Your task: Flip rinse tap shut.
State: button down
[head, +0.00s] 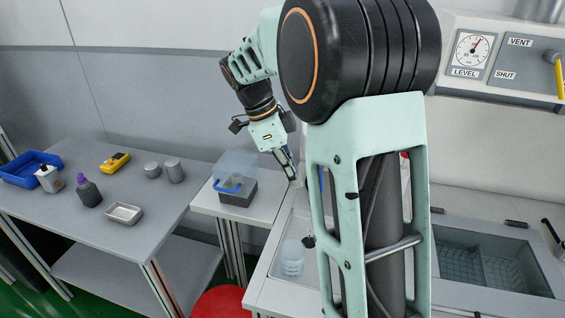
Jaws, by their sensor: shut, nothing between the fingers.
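My gripper (295,180) is at the end of my raised arm, pointing down near the left edge of the sink counter. Its fingers are together and hold nothing. No rinse tap can be clearly made out; my arm covers much of the counter's middle. A narrow blue piece (321,180) shows just right of my gripper, partly behind my arm. I cannot tell whether it belongs to the tap, nor how any tap handle is turned. A clear bottle-like container (292,258) stands in the left basin below my gripper.
A grey box with a blue handle and clear lid (236,188) stands left of my gripper. A wall panel with a yellow lever (559,78) is at right, above a basin (480,262).

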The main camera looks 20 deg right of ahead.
jog(key=shift+s+d+r, duration=0.1)
jog(key=shift+s+d, duration=0.2)
jog(key=shift+d, duration=0.35)
jog(key=shift+s+d, duration=0.25)
jog(key=shift+d, duration=0.4)
jog(key=shift+s+d+n+b, duration=0.3)
jog(key=shift+n+b, duration=0.15)
jog(key=shift+n, duration=0.15)
jog(key=d+n+t+b, duration=0.4)
jog(key=d+n, duration=0.4)
jog(key=n, duration=0.3)
jog(key=shift+s+n+t+y+b, duration=0.3)
jog(key=shift+s+y+b, duration=0.15)
jog(key=shift+b, duration=0.2)
jog(key=shift+d, duration=0.1)
jog(key=shift+w, duration=0.1)
jog(key=shift+w+a+r, duration=0.15)
jog(key=shift+w+a, duration=0.4)
